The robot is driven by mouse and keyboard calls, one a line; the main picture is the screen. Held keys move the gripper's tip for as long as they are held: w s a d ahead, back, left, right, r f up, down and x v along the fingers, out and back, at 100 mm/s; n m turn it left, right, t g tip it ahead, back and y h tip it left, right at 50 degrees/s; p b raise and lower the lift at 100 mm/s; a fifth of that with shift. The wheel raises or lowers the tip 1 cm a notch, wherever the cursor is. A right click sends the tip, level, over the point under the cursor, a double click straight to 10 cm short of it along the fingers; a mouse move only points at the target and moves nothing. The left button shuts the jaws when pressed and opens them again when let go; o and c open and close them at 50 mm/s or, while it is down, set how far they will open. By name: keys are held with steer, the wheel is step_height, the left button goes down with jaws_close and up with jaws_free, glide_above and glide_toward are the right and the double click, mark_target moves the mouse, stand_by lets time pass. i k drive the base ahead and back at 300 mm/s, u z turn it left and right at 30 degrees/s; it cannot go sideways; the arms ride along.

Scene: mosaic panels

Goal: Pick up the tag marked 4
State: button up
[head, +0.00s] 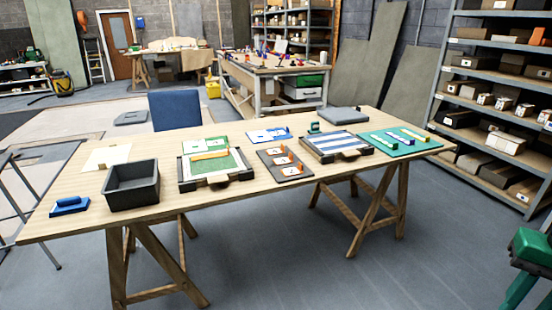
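Three small orange-and-white pieces that look like tags lie on a dark grey board (300,176) in the middle of the wooden table. One is at the back (272,151), one in the middle (281,160) and one at the front (289,170). Their marks are too small to read, so I cannot tell which is marked 4. My gripper is not in view.
On the table (222,215) stand a black bin (132,187), a framed green panel (214,168), a blue-striped panel (338,144), a teal board (376,146) and a blue block (69,206). Shelving (450,75) stands at right. The floor in front is clear.

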mark_target(276, 151)
steer(key=u, duration=0.75)
steer(key=i, duration=1.5)
